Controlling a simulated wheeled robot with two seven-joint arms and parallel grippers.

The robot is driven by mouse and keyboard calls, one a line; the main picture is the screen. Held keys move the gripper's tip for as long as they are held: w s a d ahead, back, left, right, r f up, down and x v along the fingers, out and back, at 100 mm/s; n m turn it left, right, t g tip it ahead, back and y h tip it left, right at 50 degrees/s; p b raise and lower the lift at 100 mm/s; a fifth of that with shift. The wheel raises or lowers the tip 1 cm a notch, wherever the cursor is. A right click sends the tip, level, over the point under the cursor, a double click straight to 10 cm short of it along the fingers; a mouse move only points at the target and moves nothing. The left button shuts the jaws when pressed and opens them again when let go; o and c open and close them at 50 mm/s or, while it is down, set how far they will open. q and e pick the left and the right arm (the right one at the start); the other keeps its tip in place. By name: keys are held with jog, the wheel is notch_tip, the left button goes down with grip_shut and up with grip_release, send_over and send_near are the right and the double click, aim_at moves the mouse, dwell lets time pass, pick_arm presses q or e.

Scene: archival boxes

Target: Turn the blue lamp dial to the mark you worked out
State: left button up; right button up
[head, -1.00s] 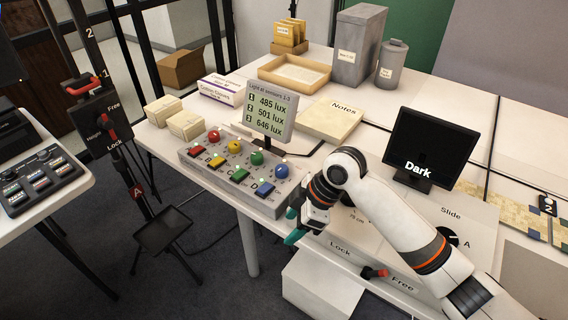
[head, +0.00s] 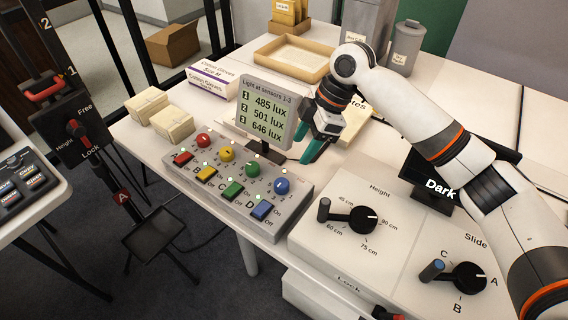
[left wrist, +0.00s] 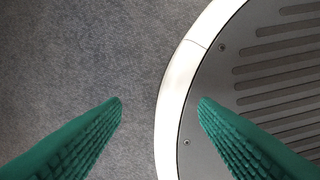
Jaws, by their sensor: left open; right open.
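The blue lamp dial (head: 281,186) is a round knob at the right end of the lamp control box (head: 222,215). Red (head: 203,141), yellow (head: 227,153) and green (head: 253,170) dials sit left of it, with a coloured switch in front of each. My right gripper (head: 310,158) is open with teal fingers, above and behind the blue dial, apart from it and empty. The light display (head: 267,112) reads 485, 501 and 646 lux. My left gripper (left wrist: 160,102) is open and empty over the floor in the left wrist view; the head view does not show it.
Right of the box is a panel with a height dial (head: 361,218) and a slide dial (head: 468,278). A screen (head: 436,187) reads "Dark". Small cream boxes (head: 147,104), a glove box (head: 213,80) and a tray (head: 292,58) stand behind.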

send_over(282, 182)
jog(key=d, duration=0.3)
jog(key=f, duration=0.5)
jog(key=shift+w+a+f, duration=0.1)
jog(key=shift+a+f, duration=0.1)
jog(key=x, duration=0.5)
jog(key=shift+w+f, duration=0.1)
jog(key=shift+f, duration=0.2)
jog(key=shift+c, duration=0.4)
jog(key=c, duration=0.9)
pick_arm(q)
jog(key=s, duration=0.3)
jog(key=shift+s, duration=0.1)
